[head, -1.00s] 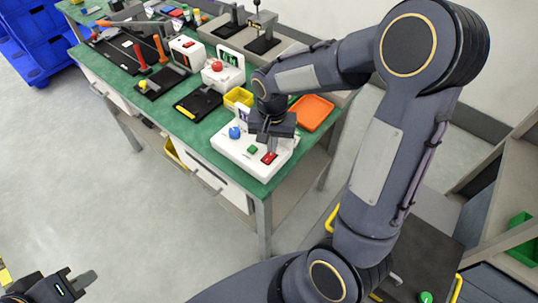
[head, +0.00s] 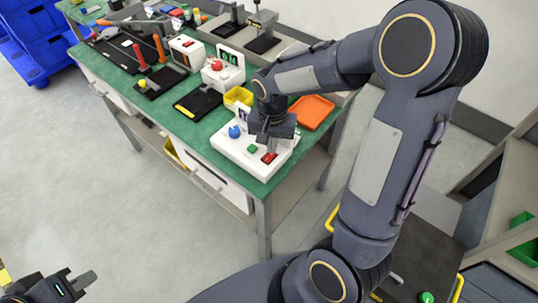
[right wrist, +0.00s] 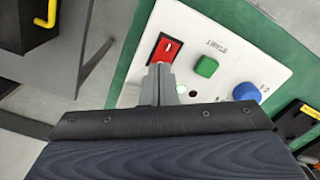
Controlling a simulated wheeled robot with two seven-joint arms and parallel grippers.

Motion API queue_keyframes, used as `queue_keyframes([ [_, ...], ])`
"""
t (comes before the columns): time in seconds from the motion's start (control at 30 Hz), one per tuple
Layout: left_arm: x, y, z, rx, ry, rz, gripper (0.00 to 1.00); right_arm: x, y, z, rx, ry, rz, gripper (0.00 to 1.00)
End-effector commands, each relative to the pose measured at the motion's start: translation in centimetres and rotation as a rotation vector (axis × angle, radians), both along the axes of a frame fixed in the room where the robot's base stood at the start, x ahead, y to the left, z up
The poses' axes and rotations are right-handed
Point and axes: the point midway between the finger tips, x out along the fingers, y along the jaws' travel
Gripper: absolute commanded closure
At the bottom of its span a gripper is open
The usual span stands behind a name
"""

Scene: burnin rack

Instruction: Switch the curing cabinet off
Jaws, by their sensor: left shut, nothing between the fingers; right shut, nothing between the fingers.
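A white control box (head: 225,148) sits on the near end of the green bench. It has a blue knob (head: 234,132), a green button (head: 252,149) and a red rocker switch (head: 269,158). My right gripper (head: 266,143) is shut and empty, pointing down over the box and hiding part of it. In the right wrist view, its fingertips (right wrist: 160,72) are at the lower edge of the red rocker switch (right wrist: 166,50), left of the green button (right wrist: 206,66). I cannot tell whether they touch it. My left gripper (head: 83,281) is shut and empty, low at the left, away from the bench.
An orange tray (head: 311,111) and a yellow bin (head: 238,97) stand close behind the box. A white device with a red button (head: 215,65) and a black stand with a yellow part (head: 198,103) are further along the green bench (head: 170,118). The floor in front is clear.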

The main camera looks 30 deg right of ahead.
Motion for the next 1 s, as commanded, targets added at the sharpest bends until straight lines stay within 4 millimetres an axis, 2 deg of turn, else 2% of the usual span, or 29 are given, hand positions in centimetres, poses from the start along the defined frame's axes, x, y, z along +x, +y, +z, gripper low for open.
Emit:
queue_keyframes([
  [0.8,0.0,0.0,-1.1,0.0,0.0,0.0,1.0,0.0,0.0,-1.3,0.001,0.001,0.0,1.0],
  [1.0,0.0,0.0,-0.5,0.0,0.0,0.0,1.0,0.0,0.0,-0.7,0.0,0.001,0.0,1.0],
])
